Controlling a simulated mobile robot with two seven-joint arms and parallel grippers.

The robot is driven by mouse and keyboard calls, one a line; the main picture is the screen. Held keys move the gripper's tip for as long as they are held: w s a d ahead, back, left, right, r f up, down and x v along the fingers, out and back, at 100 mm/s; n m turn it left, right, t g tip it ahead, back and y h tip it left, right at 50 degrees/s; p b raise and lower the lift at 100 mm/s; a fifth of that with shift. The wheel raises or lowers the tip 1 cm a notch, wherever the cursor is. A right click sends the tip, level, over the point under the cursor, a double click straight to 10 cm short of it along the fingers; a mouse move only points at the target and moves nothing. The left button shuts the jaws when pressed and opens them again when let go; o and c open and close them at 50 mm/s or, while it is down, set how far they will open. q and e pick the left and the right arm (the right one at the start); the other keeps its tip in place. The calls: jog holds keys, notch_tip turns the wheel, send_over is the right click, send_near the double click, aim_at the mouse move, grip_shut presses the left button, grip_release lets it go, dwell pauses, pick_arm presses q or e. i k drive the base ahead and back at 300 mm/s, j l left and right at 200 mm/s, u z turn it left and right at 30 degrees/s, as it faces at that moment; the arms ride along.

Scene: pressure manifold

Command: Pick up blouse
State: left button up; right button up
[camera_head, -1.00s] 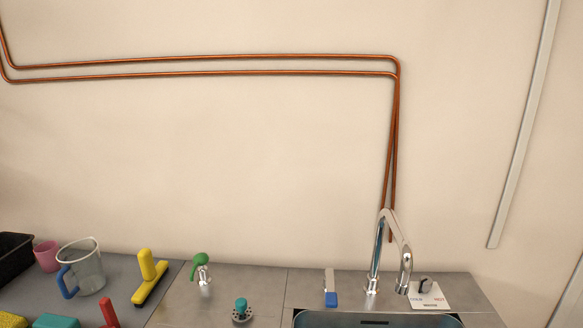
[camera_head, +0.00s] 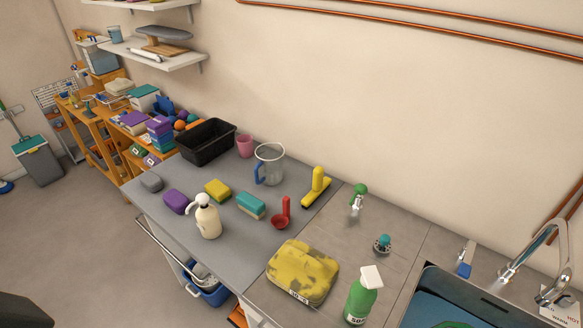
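A folded yellow cloth-like item with grey-brown stains (camera_head: 303,270) lies on the counter near its front edge. It may be the blouse, but I cannot tell for certain. It lies left of a green spray bottle (camera_head: 362,298) and seems flat and untouched.
A white pump bottle (camera_head: 207,217), a purple sponge (camera_head: 176,202), a yellow sponge (camera_head: 217,189), a red scoop (camera_head: 283,215) and a clear jug (camera_head: 269,165) stand left on the counter. A black bin (camera_head: 206,142) is behind. A sink (camera_head: 425,277) is at right.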

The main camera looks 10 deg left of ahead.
aim_at(309, 274)
jog(key=u, duration=0.25)
jog(key=i+j+z, duration=0.2)
jog(key=z, duration=0.3)
jog(key=i+j+z, duration=0.25)
jog(key=z, duration=0.2)
jog(key=i+j+z, duration=0.15)
jog(key=j+z, duration=0.35)
jog(key=l, duration=0.15)
